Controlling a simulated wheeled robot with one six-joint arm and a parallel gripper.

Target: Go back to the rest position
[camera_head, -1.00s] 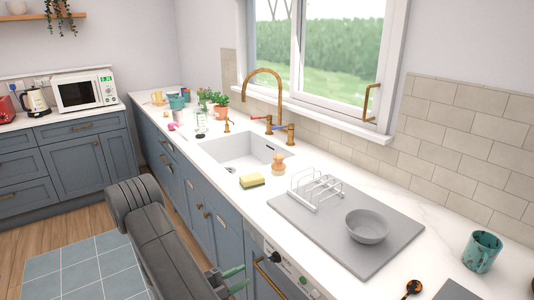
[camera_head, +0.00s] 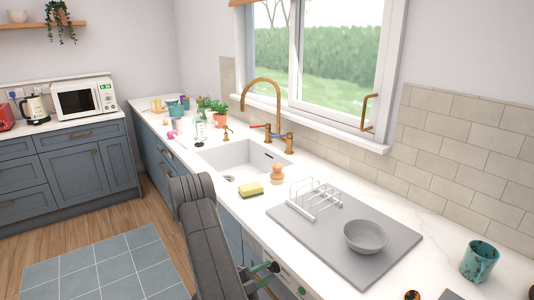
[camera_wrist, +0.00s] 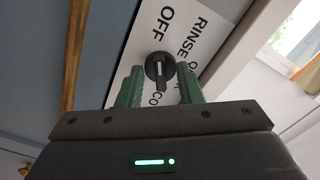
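My gripper (camera_wrist: 160,88) shows two green fingers, standing apart with nothing held between them. A black knob (camera_wrist: 160,70) with a light pointer line sits on a white panel (camera_wrist: 200,30) just beyond the fingertips. Gaps show on both sides of the knob; I cannot tell whether the fingertips reach past its face. The panel reads "OFF" and "RINSE", with other lettering partly hidden by the fingers. In the head view my dark arm hangs before the counter front, and my gripper (camera_head: 265,268) is low by the appliance under the counter, partly hidden.
The white counter holds a grey mat (camera_head: 330,240) with a rack (camera_head: 315,200) and bowl (camera_head: 366,236), a teal mug (camera_head: 480,255) and a sponge (camera_head: 251,190). A sink (camera_head: 240,160) lies behind my arm. The floor at left is open, with a blue rug (camera_head: 100,265).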

